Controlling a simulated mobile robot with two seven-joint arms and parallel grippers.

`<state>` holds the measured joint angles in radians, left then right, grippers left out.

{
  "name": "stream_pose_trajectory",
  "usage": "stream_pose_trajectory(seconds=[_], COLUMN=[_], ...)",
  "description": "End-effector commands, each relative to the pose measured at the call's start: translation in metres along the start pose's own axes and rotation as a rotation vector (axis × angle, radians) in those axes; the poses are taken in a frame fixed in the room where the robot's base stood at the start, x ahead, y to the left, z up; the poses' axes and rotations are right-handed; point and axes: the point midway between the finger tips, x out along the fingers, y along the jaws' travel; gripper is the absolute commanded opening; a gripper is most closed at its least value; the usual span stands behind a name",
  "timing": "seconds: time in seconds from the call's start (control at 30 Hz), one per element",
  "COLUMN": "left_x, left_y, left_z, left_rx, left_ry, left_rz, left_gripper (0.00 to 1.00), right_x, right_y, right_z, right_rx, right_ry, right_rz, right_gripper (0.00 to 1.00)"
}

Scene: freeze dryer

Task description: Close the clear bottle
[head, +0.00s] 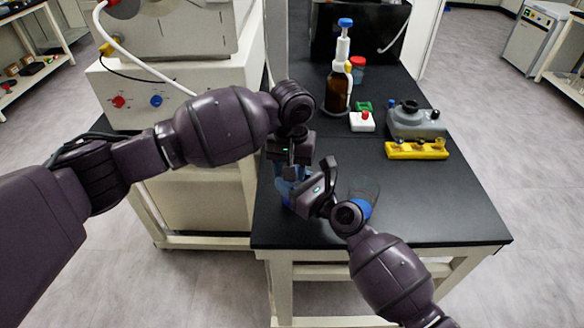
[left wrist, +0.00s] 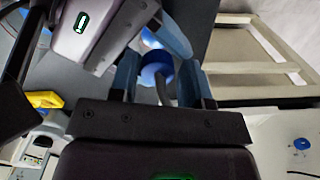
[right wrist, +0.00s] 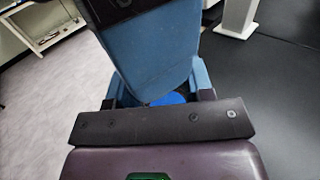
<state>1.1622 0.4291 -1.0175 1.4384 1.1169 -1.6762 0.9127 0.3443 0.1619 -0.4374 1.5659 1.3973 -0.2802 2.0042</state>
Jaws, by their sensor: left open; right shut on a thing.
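My left gripper (head: 288,162) is open and points down above the near left part of the black bench. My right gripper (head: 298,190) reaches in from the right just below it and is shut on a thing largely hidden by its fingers. A round blue part (left wrist: 157,68) shows near the open left fingers in the left wrist view. A bit of blue (right wrist: 170,98) also shows behind the right fingers in the right wrist view. I cannot tell whether these are cap or bottle. A see-through shape (head: 370,187) with blue at its near end is partly behind my right wrist.
A brown bottle with a blue-topped dispenser (head: 338,90) stands at the back of the bench (head: 440,200). A red-capped jar (head: 357,70), a white box (head: 362,122), a grey device (head: 415,118) and a yellow rack (head: 417,150) stand nearby. The front right bench is clear.

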Motion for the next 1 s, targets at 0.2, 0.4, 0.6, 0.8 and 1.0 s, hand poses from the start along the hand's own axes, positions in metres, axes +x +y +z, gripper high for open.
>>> stream_pose_trajectory(seconds=[0.2,0.4,0.6,0.8,1.0], left_x=[-0.006,-0.008,-0.009,-0.017,-0.039], left_y=[0.001,0.000,-0.001,-0.002,-0.002], left_z=[-0.001,-0.002,-0.002,-0.003,-0.002], left_rx=[0.001,-0.001,-0.002,-0.004,-0.002], left_ry=[0.008,0.011,0.013,0.016,0.016], left_rz=[0.002,0.001,0.000,0.000,0.001], left_gripper=[0.30,0.21,0.21,0.22,0.17], right_x=[-0.001,-0.002,-0.003,-0.004,-0.004], right_y=[-0.002,-0.003,-0.004,-0.004,-0.004], right_z=[0.001,0.000,-0.001,-0.003,-0.003], right_rx=[-0.001,-0.001,-0.001,-0.001,-0.001], right_ry=[0.003,0.005,0.007,0.010,0.010], right_rz=[-0.004,-0.006,-0.007,-0.009,-0.008], right_gripper=[0.05,0.05,0.05,0.05,0.04])
